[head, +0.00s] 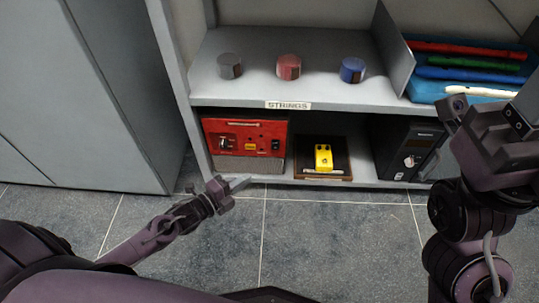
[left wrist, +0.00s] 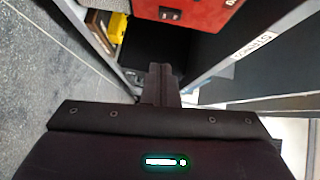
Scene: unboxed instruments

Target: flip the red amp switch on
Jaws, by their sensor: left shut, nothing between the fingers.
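The red amp (head: 262,131) stands on the lower shelf at its left end, with a grey lower front. A small black switch (head: 275,145) is at the right of its face, and a yellow label sits mid-face. In the left wrist view part of the red amp (left wrist: 205,12) shows at the top, with a black rocker switch (left wrist: 167,13). My left gripper (head: 240,183) is shut and empty, in front of and below the amp, apart from it. Its closed fingers (left wrist: 160,80) also show in the left wrist view. My right gripper (head: 522,112) is partly cut off at the right edge.
A yellow pedal (head: 323,158) on a brown board and a black box (head: 408,148) share the lower shelf. The upper shelf (head: 260,88), labelled STRINGS, holds three round tins and overhangs the amp. A blue tray (head: 425,91) holds coloured sticks. The floor in front is clear.

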